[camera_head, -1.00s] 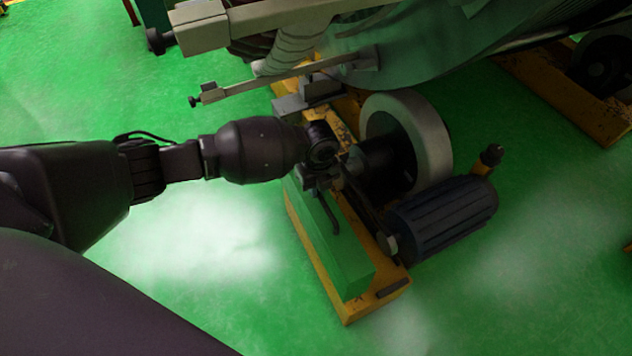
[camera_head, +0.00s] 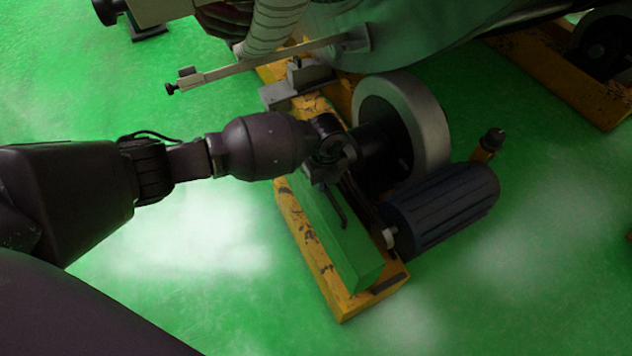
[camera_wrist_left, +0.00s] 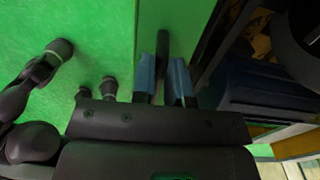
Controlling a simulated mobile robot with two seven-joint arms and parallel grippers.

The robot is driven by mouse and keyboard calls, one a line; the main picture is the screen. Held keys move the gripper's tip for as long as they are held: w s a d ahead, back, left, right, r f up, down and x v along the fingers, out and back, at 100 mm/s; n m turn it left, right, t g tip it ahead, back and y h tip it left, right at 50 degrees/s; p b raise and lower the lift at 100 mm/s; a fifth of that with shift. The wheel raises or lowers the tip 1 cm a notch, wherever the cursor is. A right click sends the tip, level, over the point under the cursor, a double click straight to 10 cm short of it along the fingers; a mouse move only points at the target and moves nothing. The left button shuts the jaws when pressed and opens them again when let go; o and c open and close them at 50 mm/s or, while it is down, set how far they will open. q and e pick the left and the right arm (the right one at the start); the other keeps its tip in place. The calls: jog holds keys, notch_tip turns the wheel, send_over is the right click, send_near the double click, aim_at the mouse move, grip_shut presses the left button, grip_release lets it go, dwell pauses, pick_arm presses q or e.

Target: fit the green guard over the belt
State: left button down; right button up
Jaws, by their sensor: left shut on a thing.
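The green guard (camera_head: 352,252) is a long box with a dark handle (camera_head: 337,207) on its face. It is over the yellow base frame, along the near side of the wheel and motor. My left gripper (camera_head: 330,172) is shut on the handle. In the left wrist view the blue fingertips (camera_wrist_left: 163,82) are on both sides of the dark handle (camera_wrist_left: 162,47), against the green guard (camera_wrist_left: 187,22). The belt is hidden or too dark to tell behind the guard and gripper. I cannot tell whether the guard touches the frame. My right gripper is not in view.
A pale-rimmed wheel (camera_head: 430,122) and a dark blue finned motor (camera_head: 445,210) are right of the guard. The yellow base frame (camera_head: 308,243) shows as a strip on the guard's left. A pale bar (camera_head: 265,68) crosses above. Green floor (camera_head: 185,260) is clear at the left.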

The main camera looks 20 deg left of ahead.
pick_arm(q)
jog(key=w+d+b, duration=0.3)
jog(key=w+d, duration=0.3)
jog(key=w, duration=0.2)
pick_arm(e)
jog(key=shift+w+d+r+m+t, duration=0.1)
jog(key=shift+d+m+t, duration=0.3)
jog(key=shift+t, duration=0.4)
pick_arm(q)
jog(key=shift+d, duration=0.1)
jog(key=shift+s+a, duration=0.15)
jog(key=shift+a, duration=0.05)
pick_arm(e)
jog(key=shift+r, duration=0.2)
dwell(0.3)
pick_arm(q)
jog(key=shift+f+b, duration=0.35)
jog(key=shift+f, duration=1)
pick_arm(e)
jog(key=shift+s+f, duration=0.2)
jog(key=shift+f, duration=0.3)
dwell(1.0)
pick_arm(q)
jog(key=c, duration=1.1)
grip_release()
jog(key=shift+o, duration=0.2)
jog(key=shift+s, duration=0.1)
jog(key=shift+f, duration=0.15)
